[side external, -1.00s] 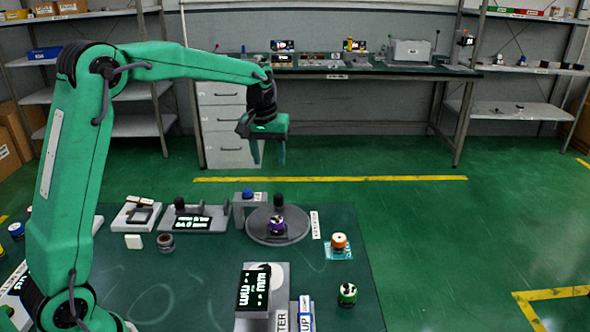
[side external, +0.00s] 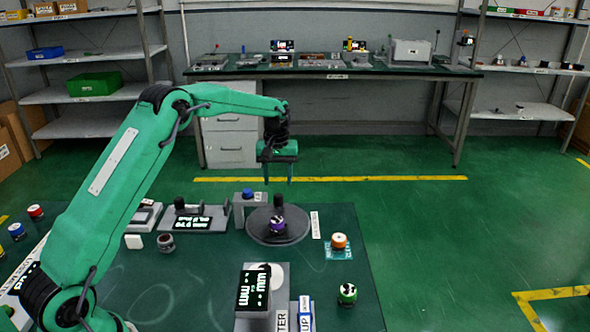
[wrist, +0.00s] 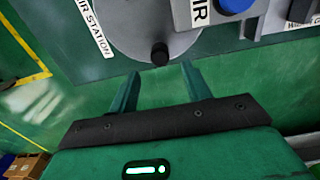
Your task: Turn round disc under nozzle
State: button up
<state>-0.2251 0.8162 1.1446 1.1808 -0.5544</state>
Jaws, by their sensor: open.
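The grey round disc (side external: 256,228) lies flat on the green bench mat, and it also shows in the wrist view (wrist: 135,22). A black upright knob (side external: 278,200) stands at the disc's far rim; in the wrist view the knob (wrist: 159,54) is just ahead of my fingertips. A purple-and-white part (side external: 277,224) sits on the disc in the side view. A grey bracket with a blue top (side external: 247,193) stands left of the disc; I cannot make out the nozzle itself. My gripper (side external: 279,181) is open and empty, pointing down above the knob. Its two fingers (wrist: 160,70) are apart.
An orange-topped part (side external: 339,241) and a green part (side external: 347,294) stand right of the disc. A grey stand with a display (side external: 254,288) is in front. A dark fixture with a display (side external: 193,222) lies left.

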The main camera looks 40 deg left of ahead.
aim_at(278, 195)
jog(key=shift+f, duration=3.85)
jog(key=shift+c, duration=0.2)
grip_shut()
